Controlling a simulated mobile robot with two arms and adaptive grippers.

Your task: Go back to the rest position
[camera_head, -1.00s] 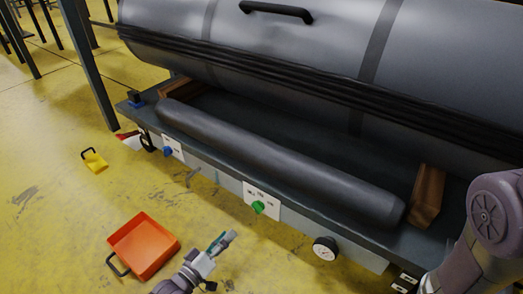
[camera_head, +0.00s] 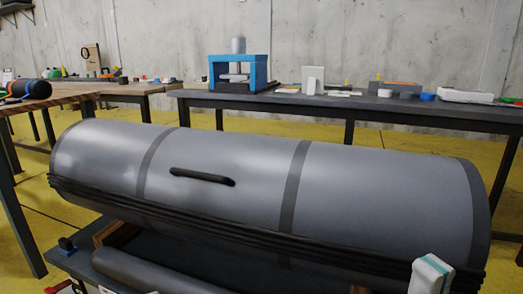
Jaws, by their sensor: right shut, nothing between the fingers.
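My right gripper (camera_head: 434,264) shows at the bottom right as a pale block with a teal strip, cut off by the lower edge. Its fingers are shut with nothing in them. It appears in front of the right end of the large grey boat tube (camera_head: 225,178). I cannot tell whether it touches anything. My left gripper is not in view.
The tube has a black handle (camera_head: 203,177) and rests above a dark stand with a smaller grey roll (camera_head: 150,272). A long dark table (camera_head: 300,103) with a blue press (camera_head: 238,72) stands behind. A wooden table (camera_head: 60,99) is at left.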

